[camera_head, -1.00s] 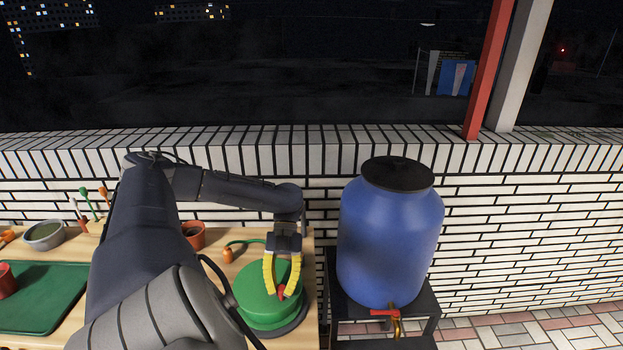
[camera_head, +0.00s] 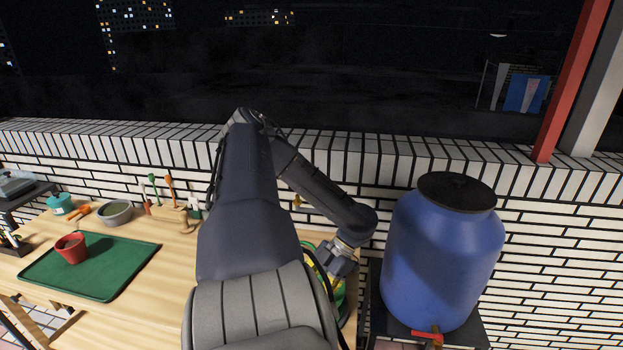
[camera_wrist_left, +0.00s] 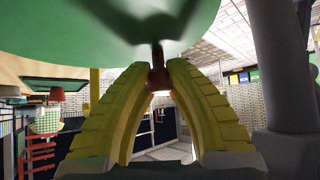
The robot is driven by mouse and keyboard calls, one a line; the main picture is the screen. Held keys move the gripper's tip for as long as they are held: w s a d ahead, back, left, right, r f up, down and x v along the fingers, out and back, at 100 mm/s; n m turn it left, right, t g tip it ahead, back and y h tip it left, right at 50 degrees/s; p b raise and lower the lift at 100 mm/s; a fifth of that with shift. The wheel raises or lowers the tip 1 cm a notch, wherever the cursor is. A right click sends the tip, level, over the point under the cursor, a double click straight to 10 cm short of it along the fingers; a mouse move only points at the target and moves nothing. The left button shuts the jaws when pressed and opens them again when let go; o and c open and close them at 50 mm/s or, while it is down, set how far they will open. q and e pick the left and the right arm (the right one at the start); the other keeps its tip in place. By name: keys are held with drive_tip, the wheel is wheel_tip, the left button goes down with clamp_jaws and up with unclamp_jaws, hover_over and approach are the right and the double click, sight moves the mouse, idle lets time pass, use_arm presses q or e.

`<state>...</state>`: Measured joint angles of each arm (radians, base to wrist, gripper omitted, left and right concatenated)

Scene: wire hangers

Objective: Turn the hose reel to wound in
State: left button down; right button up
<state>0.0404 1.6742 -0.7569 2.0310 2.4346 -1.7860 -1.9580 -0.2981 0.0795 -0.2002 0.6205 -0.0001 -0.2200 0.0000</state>
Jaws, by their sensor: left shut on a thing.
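The green hose reel (camera_head: 338,293) sits at the right end of the wooden table, mostly hidden behind my left arm in the head view. Its green disc (camera_wrist_left: 120,20) fills the top of the left wrist view. A small reddish-brown handle (camera_wrist_left: 157,56) hangs from the disc. My left gripper (camera_wrist_left: 158,78) has its yellow fingers shut on this handle, below the disc. My right gripper is in neither view.
A blue barrel (camera_head: 440,255) with a red-handled tap (camera_head: 427,335) stands close right of the reel. The wooden table (camera_head: 165,290) holds a green tray (camera_head: 105,275) with a red pot (camera_head: 71,249). A white brick wall (camera_head: 345,152) runs behind.

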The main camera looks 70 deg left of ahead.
use_arm(q)
drive_tip(key=shift+s+r, duration=0.1)
drive_tip(key=shift+r, duration=0.1)
idle(0.3)
drive_tip(key=c, duration=1.4)
unclamp_jaws()
drive_tip(key=shift+s, duration=0.15)
drive_tip(key=shift+o, duration=1.2)
drive_tip(key=shift+w, duration=0.2)
drive_tip(key=v, duration=1.1)
drive_tip(key=shift+w+r, duration=0.25)
drive_tip(key=shift+r, duration=0.05)
